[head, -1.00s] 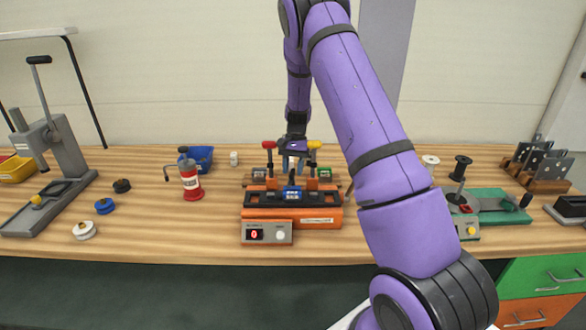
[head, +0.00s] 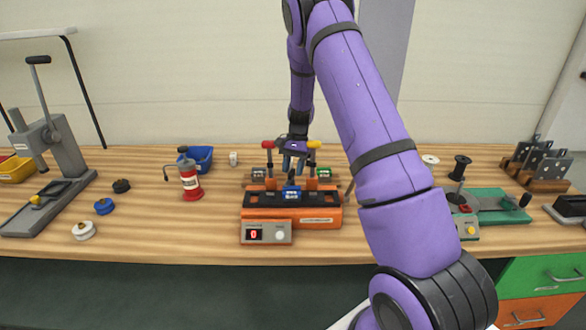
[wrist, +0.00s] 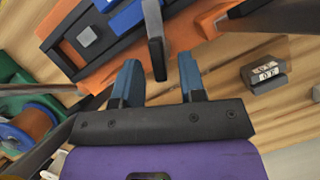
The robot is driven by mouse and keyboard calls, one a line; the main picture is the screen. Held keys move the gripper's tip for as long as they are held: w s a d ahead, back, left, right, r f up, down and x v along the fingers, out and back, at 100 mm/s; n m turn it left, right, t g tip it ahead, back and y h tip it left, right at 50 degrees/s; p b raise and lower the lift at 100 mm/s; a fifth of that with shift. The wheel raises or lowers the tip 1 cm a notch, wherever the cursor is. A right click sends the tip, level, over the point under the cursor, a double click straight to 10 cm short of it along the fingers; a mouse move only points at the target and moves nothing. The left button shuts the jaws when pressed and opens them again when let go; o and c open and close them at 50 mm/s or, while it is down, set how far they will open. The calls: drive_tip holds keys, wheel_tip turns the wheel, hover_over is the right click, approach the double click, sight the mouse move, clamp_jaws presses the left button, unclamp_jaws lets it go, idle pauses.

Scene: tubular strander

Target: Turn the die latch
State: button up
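The orange strander unit (head: 318,224) stands mid-bench, with a black top and a blue block (head: 291,192). A red-knobbed lever (head: 269,146) and a yellow-knobbed lever (head: 314,145) rise at its back. My gripper (head: 294,166) points down behind the blue block, between these levers. In the wrist view my gripper (wrist: 158,60) is open, its two blue fingers apart. A grey upright bar (wrist: 154,38) shows between and beyond the fingertips, its end near them; I cannot tell whether they touch. I cannot tell for sure which part is the die latch.
A small labelled block (wrist: 266,74) lies right of the fingers. On the bench are a red pump bottle (head: 191,182) and blue bin (head: 198,158) to the left, and a green-based device (head: 490,206) to the right. The bench front is mostly clear.

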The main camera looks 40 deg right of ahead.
drive_tip(key=v, duration=1)
drive_tip(key=shift+r, duration=0.35)
drive_tip(key=shift+d, duration=0.1)
